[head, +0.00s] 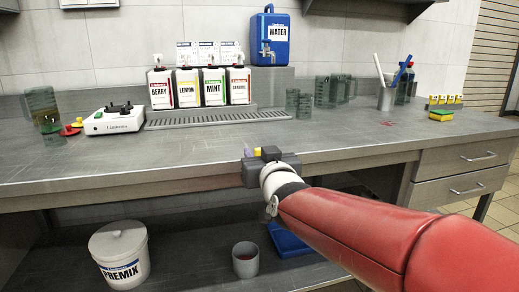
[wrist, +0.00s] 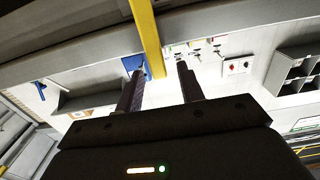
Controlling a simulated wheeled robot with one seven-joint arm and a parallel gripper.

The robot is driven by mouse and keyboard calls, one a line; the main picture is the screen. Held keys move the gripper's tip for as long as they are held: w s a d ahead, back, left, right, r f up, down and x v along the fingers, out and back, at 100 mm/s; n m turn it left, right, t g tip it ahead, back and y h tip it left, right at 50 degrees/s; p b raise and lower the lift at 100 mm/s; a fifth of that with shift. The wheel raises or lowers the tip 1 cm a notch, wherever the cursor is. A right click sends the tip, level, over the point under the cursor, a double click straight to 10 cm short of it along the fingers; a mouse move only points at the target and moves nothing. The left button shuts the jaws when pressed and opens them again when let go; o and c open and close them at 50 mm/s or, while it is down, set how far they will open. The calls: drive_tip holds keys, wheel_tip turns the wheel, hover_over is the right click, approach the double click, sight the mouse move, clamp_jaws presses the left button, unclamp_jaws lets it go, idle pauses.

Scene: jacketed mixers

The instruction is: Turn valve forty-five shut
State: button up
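No valve marked forty-five can be made out in either view. My gripper (head: 262,168) is in front of the counter's front edge, at the end of my red arm. In the wrist view its two dark fingers (wrist: 160,69) stand apart with a clear gap, so it is open. A yellow bar (wrist: 147,38) runs down the wrist view and ends between the fingers in the picture; whether it touches them I cannot tell. Small yellow and purple bits show just above the gripper in the head view. A blue water dispenser (head: 279,38) with a tap stands at the back of the counter.
The counter (head: 340,133) holds berry, lemon, mint and another labelled container (head: 214,87), a white device (head: 113,119) and green-tinted cups (head: 325,91). Below are a premix bucket (head: 120,252) and grey cup (head: 245,260). The wrist view shows a grey compartment box (wrist: 297,70).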

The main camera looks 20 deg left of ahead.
drive_tip(key=shift+x, duration=1.2)
clamp_jaws()
